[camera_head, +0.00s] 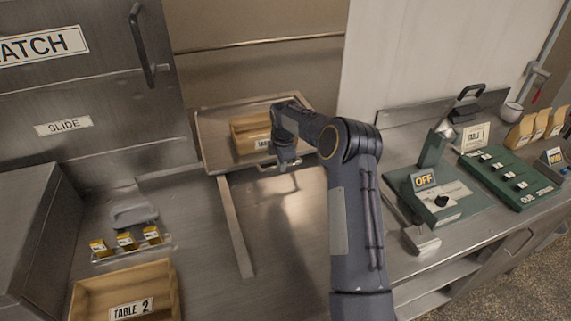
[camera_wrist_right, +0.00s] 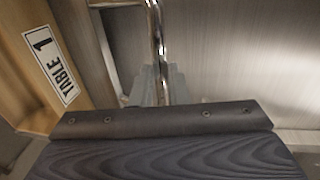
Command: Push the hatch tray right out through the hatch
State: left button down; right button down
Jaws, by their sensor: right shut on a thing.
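The hatch tray (camera_head: 212,150) is a flat metal tray at the hatch opening (camera_head: 255,75), at the far side of the counter. A wooden crate labelled TABLE 1 (camera_head: 245,128) stands on it; the crate also shows in the right wrist view (camera_wrist_right: 25,55). My right gripper (camera_head: 287,164) is at the tray's near edge, shut on its metal bar handle. In the right wrist view the fingers (camera_wrist_right: 163,85) close around the shiny bar (camera_wrist_right: 155,35). My forearm hides the tray's right part. My left gripper is not in view.
The hatch door (camera_head: 85,90), marked SLIDE, stands left of the opening. A metal rail (camera_head: 235,225) runs along the counter before the tray. A TABLE 2 crate (camera_head: 90,300) and a rack of yellow-labelled pieces (camera_head: 160,247) are at left. Green panels (camera_head: 515,170) are at right.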

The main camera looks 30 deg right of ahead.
jog(key=shift+w+r, duration=0.2)
jog(key=c, duration=1.8)
grip_release()
jog(key=o, duration=0.4)
jog(key=shift+w+d+f, duration=0.1)
notch_tip(320, 180, up, 8)
jog(key=s+b, duration=0.1)
jog(key=b, duration=0.1)
jog(key=shift+s+a+f, duration=0.15)
jog(key=shift+s+a, duration=0.1)
jog(key=shift+s, duration=0.05)
